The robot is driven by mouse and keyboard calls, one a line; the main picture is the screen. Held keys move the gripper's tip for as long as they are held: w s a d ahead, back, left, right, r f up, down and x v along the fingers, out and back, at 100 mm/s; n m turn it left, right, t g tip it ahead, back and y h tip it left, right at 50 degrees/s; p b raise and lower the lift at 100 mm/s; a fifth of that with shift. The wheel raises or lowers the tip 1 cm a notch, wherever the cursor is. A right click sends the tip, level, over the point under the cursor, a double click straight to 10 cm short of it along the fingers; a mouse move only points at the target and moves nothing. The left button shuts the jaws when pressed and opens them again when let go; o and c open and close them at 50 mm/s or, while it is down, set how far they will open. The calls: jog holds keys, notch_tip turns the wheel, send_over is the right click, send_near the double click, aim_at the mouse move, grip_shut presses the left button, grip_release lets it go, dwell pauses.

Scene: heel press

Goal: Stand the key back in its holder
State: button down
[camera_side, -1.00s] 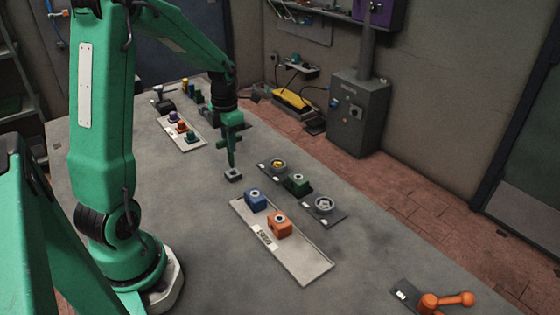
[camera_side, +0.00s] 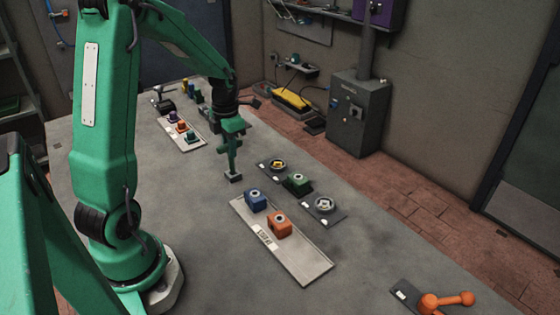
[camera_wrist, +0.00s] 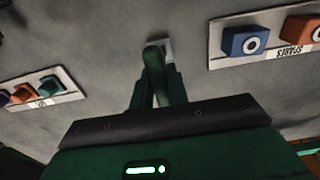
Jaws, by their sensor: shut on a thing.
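My gripper (camera_side: 232,148) is shut on the green key (camera_wrist: 154,72), which hangs down from the jaws. In the side view the key looks close to upright. Its lower end is at the holder (camera_side: 235,178), a small dark block on the table. In the wrist view the holder's pale top (camera_wrist: 166,46) shows just beyond the key's tip, partly covered by it. I cannot tell whether the tip is inside the holder or just above it.
A pale tray (camera_side: 300,266) with a blue block (camera_side: 256,202) and an orange block (camera_side: 279,225) lies right of the holder. A dark plate (camera_side: 337,216) with round fittings lies behind it. Another pale tray (camera_side: 187,140) with small blocks is at the back left.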

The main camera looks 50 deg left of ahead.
jog(key=shift+f, duration=0.75)
dwell(0.9)
jog(key=c, duration=1.3)
grip_release()
jog(key=shift+r, duration=0.15)
jog(key=shift+r, duration=3.8)
